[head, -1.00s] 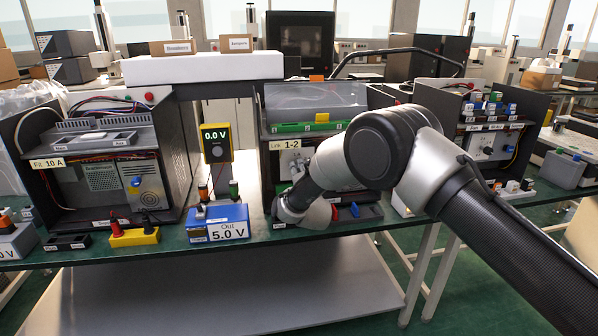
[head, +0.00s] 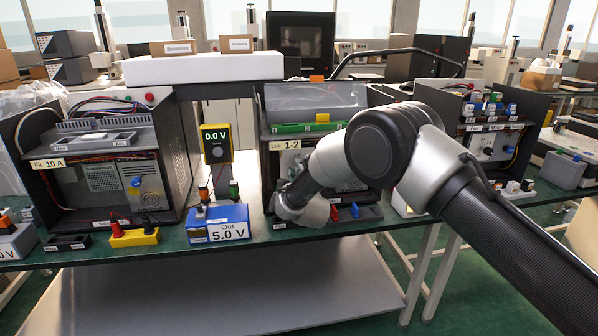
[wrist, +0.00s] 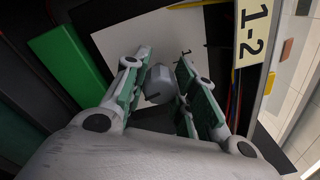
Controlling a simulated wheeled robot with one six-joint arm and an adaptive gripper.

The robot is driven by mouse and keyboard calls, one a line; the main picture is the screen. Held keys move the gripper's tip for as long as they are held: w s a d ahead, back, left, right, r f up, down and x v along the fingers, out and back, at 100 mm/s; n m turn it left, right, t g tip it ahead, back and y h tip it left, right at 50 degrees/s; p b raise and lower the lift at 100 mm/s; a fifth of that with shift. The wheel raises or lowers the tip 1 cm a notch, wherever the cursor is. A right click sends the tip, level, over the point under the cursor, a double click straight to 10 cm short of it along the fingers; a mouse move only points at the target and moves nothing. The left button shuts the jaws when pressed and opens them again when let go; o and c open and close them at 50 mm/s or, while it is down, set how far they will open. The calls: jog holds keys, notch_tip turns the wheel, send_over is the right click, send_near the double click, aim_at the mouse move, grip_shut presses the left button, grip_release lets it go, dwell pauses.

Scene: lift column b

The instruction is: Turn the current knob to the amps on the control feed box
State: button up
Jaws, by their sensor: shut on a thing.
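The middle open-front box (head: 346,100) on the bench carries a tag (head: 285,145) reading "1-2", which also shows in the wrist view (wrist: 252,32). Inside it is a pale panel (wrist: 112,45) with a grey knob (wrist: 158,87). My gripper (wrist: 160,78) has its green-padded fingers on either side of this knob and is shut on it. My own wrist and arm hide most of the knob and gripper in the head view. The knob's pointer and any amp marks cannot be read.
A left box (head: 110,180) is tagged "Fit 10 A". Between the boxes stand a yellow meter (head: 217,144) reading 0.0 V and a blue unit (head: 218,222) marked "Out 5.0 V". A green block (wrist: 68,62) and wires (wrist: 232,100) lie close beside my fingers.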

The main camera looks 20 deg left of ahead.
jog(key=shift+f+m, duration=0.1)
jog(key=shift+m, duration=1)
jog(key=o, duration=1.1)
jog(key=shift+c, duration=0.2)
jog(key=v, duration=1.2)
